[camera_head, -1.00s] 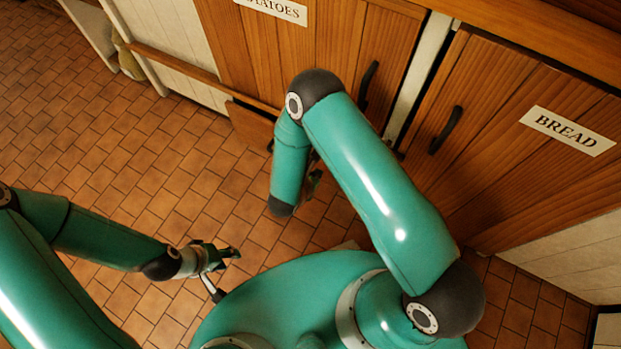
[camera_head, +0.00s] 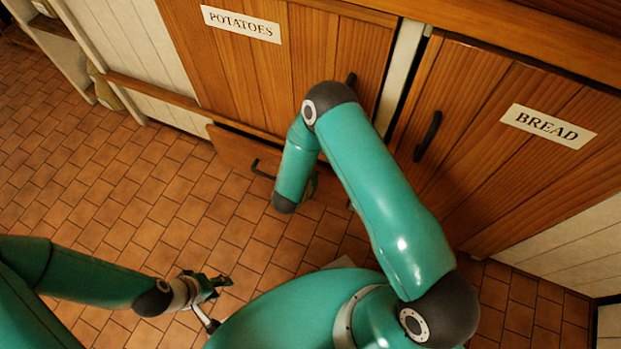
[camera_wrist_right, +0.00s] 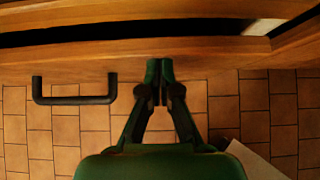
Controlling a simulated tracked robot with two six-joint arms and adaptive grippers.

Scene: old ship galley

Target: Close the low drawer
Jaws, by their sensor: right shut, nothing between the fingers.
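The low drawer (camera_head: 232,150) is a wooden front below the POTATOES door, with a black bar handle (camera_head: 262,170). In the right wrist view the drawer front (camera_wrist_right: 225,57) spans the picture, its handle (camera_wrist_right: 75,92) is left of my fingers, and a dark gap behind the front shows it stands open. My right gripper (camera_wrist_right: 160,68) is shut and empty, its tips at the drawer front; I cannot tell if they touch. In the head view the right forearm mostly hides it. My left gripper (camera_head: 222,290) is open and empty above the floor, away from the drawer.
The POTATOES door (camera_head: 300,50) and BREAD door (camera_head: 490,120) are closed above, each with a dark handle. A pale flat thing (camera_wrist_right: 255,160) lies on the floor at lower right in the wrist view. The tiled floor (camera_head: 110,190) at left is clear.

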